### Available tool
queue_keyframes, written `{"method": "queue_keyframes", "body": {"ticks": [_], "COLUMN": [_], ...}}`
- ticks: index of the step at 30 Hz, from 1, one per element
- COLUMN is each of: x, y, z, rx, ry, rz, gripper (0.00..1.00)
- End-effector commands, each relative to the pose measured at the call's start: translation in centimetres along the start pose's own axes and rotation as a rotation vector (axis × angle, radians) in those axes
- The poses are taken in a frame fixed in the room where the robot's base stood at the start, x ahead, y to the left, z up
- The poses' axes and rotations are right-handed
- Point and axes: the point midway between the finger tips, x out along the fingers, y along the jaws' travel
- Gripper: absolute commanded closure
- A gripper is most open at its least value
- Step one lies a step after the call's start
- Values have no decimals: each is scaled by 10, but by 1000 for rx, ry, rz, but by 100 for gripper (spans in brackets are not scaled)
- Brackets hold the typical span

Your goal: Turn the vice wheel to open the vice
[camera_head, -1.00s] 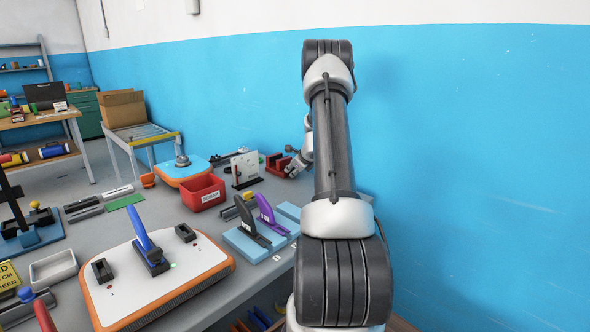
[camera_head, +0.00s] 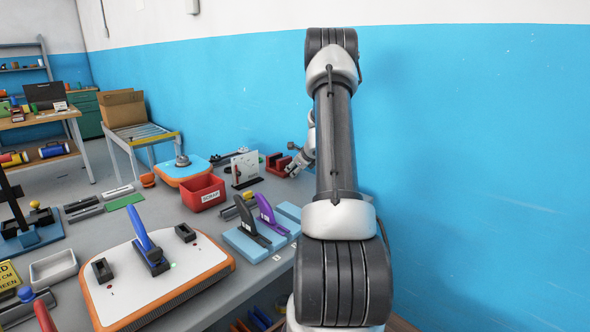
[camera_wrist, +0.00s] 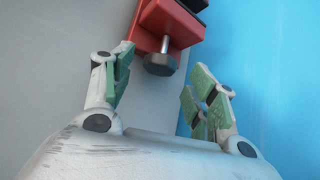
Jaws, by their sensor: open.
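The red vice (camera_head: 277,164) sits at the far end of the bench, near the blue wall. In the wrist view its red body (camera_wrist: 172,22) is at the top, and the dark vice wheel (camera_wrist: 160,65) on a metal screw points toward my gripper (camera_wrist: 157,80). My gripper is open and empty, with green-padded fingers on either side of the wheel's line. The wheel shows just ahead of the fingertips, and I cannot tell any contact.
A red scrap bin (camera_head: 203,192), a white board (camera_head: 246,168) and blue blocks with levers (camera_head: 262,238) stand on the bench. An orange-edged white board (camera_head: 155,285) lies nearer. The blue wall (camera_head: 470,150) is close on the right.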

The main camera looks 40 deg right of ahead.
Motion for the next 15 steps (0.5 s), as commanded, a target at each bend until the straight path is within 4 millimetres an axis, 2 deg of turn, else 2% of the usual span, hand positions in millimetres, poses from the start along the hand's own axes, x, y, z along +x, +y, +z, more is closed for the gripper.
{"method": "queue_keyframes", "body": {"ticks": [3,9,15], "x": [-29,-69,-88], "y": [-1,-1,0], "z": [1,1,0], "rx": [0,0,1], "ry": [-2,-1,-1], "rz": [-2,-3,0], "gripper": [42,42,42]}}
